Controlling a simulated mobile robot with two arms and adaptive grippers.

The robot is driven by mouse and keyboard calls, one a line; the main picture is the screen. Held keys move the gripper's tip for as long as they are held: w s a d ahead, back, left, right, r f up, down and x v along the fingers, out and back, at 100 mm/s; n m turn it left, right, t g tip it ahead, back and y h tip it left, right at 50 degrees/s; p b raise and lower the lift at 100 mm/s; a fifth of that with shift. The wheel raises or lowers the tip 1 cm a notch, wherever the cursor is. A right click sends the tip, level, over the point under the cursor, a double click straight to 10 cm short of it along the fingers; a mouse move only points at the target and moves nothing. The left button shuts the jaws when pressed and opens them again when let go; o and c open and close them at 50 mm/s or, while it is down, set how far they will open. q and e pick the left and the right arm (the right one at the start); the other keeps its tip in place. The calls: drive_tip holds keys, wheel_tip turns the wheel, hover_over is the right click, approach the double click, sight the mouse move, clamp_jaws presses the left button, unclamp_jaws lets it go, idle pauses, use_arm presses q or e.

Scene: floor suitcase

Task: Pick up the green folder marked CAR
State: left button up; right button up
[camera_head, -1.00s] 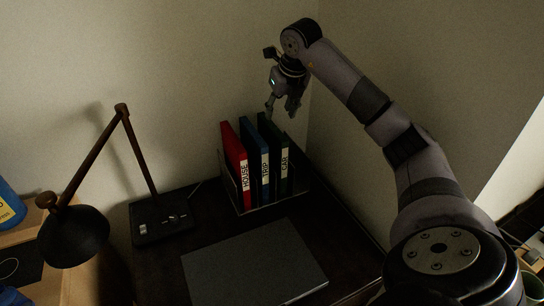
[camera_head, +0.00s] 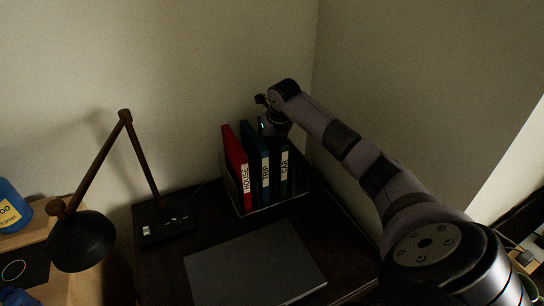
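The green folder marked CAR (camera_head: 284,174) stands upright in a holder (camera_head: 246,209) on the dark desk, at the right end of a row. To its left stand the blue folder marked TRIP (camera_head: 263,172) and the red folder marked HOUSE (camera_head: 238,165). My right gripper (camera_head: 272,136) is right at the top of the green folder, pointing down. Its fingers are dark and mostly hidden behind or among the folder tops, so I cannot tell whether they are closed on it. My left gripper is not in view.
A closed grey laptop (camera_head: 254,264) lies on the desk in front of the holder. A desk lamp (camera_head: 84,240) with a dark base stands at the left. A blue container (camera_head: 10,208) is at the far left. Walls meet in a corner behind the folders.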

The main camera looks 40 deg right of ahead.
drive_tip(key=shift+f, duration=0.25)
idle(0.4)
drive_tip(key=shift+c, duration=0.3)
clamp_jaws()
idle(0.6)
